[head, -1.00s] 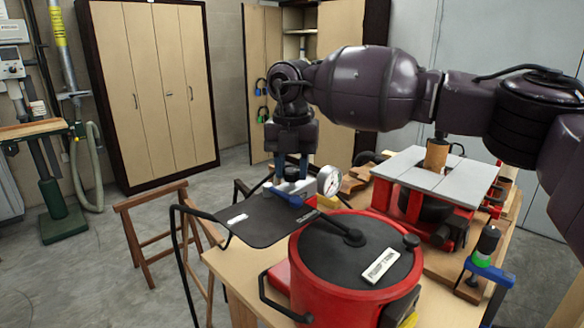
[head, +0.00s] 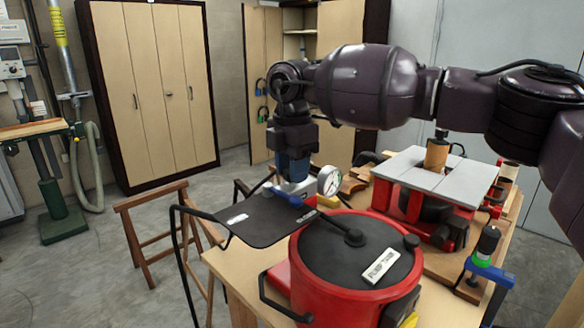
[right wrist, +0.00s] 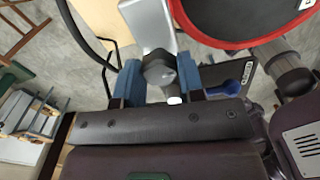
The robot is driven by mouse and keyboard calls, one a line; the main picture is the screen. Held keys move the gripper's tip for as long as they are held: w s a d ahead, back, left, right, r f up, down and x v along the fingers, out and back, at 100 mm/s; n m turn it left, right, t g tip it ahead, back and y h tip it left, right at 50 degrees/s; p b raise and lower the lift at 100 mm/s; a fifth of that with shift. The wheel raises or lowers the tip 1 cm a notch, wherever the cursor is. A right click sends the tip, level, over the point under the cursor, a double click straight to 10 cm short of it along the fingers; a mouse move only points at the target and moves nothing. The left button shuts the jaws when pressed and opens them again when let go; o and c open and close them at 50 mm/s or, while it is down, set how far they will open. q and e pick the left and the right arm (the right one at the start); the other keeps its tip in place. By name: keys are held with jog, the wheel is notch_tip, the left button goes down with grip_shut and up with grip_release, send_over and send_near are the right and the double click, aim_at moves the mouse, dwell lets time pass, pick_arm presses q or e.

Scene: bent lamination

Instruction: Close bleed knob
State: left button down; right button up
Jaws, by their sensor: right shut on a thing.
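The bleed knob (right wrist: 158,68) is a dark, lobed knob on a light metal block (right wrist: 148,22), seen in the right wrist view. My right gripper (right wrist: 160,75) has its blue fingers on both sides of the knob and is shut on it. In the head view my right gripper (head: 292,172) points down onto the metal fitting beside the dial gauge (head: 330,181), and its fingers hide the knob. A blue lever handle (head: 287,196) lies close in front of the fingers. My left gripper is not in view.
A red pot with a black lid (head: 340,245) stands in front on the wooden bench (head: 235,266). A black sheet (head: 262,222) lies beside it, under the fitting. A red-and-grey table machine (head: 420,178) stands to the right. A wooden sawhorse (head: 150,200) is at left.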

jog(key=shift+r+m, duration=0.15)
jog(key=shift+m, duration=0.15)
jog(key=o, duration=0.9)
notch_tip(320, 180, up, 11)
jog(key=shift+f+b, duration=0.15)
jog(key=shift+b, duration=0.25)
